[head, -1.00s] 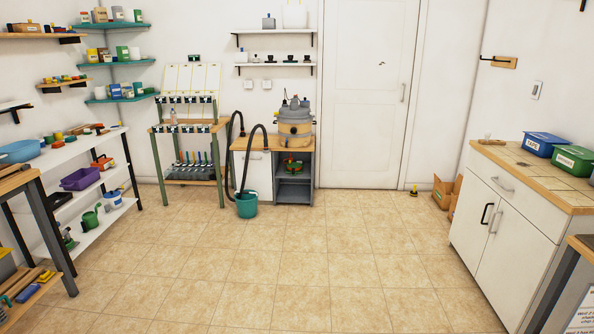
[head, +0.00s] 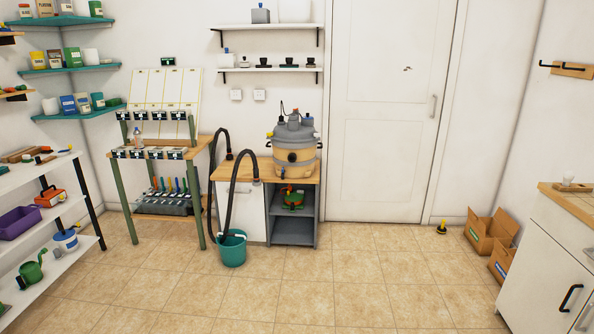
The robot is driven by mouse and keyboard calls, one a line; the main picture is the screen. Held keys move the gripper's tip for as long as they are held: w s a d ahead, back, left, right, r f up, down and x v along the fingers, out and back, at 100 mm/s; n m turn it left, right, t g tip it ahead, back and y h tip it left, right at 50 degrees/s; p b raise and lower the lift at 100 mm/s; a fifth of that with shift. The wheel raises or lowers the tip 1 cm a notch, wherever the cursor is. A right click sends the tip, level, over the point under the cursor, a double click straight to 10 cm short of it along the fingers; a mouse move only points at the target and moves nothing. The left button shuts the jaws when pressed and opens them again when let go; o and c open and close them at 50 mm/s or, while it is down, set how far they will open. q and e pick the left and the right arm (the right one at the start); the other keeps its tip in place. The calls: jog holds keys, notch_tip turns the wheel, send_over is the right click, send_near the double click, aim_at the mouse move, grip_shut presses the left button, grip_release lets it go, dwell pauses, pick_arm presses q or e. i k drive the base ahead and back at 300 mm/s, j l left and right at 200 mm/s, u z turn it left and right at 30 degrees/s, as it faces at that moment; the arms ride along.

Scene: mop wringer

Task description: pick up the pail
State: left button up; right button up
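A teal pail (head: 232,251) stands upright on the tiled floor in the head view, in front of a low wooden-topped cabinet. The end of a black hose (head: 247,196) hangs down into it, and the inside is mostly hidden. A smaller white and blue pail-like container (head: 66,240) sits on the lower left shelf. Neither of my grippers is in view.
A grey and tan vacuum-like machine (head: 295,147) stands on the cabinet (head: 225,171). A workbench rack (head: 160,150) is left of the pail. A white shelf unit (head: 20,275) is at left, a white cabinet (head: 545,275) at right. The middle floor (head: 340,300) is clear.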

aim_at(233, 251)
jog(key=i, duration=2.15)
